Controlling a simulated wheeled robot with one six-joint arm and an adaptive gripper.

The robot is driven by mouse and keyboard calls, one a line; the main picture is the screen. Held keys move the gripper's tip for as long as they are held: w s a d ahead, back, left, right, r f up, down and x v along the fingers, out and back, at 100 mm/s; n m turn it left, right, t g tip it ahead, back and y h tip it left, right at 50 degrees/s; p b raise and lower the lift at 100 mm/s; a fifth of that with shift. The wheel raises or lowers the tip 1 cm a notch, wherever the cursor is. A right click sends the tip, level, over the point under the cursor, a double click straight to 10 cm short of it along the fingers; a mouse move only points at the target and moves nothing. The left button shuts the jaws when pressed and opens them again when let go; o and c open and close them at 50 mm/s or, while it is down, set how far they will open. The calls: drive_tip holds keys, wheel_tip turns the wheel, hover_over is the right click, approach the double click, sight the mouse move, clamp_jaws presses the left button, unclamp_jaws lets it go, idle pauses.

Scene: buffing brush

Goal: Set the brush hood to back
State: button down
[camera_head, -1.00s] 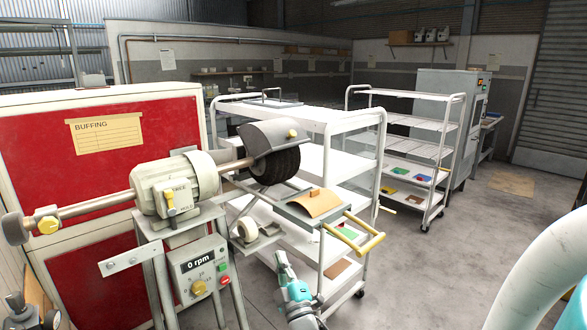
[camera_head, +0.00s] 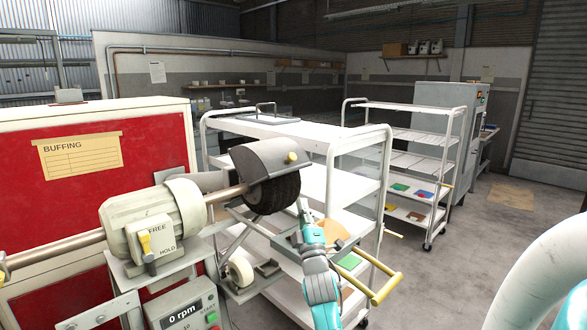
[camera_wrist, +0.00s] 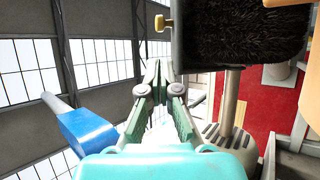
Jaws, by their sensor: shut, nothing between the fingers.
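The grey brush hood (camera_head: 258,153) sits over the upper side of the dark round brush (camera_head: 272,193), with a yellow knob (camera_head: 291,158) on its side. In the wrist view the bristles (camera_wrist: 245,35) fill the upper right, and the knob (camera_wrist: 163,22) sticks out left from the dark hood edge. My gripper (camera_head: 303,205) is shut and empty, just right of and below the brush in the head view. In the wrist view its fingertips (camera_wrist: 158,66) are below the knob, with a visible gap. Contact with the hood is not seen.
The motor (camera_head: 150,220) carries a FREE/HOLD switch with a yellow lever (camera_head: 145,243). The control box (camera_head: 182,308) reads 0 rpm. White shelf carts (camera_head: 340,150) stand behind; floor on the right is clear.

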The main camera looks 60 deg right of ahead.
sight(292, 161)
drive_tip(key=x, duration=1.4)
drive_tip(key=shift+w+r, duration=0.1)
drive_tip(key=shift+w, duration=0.05)
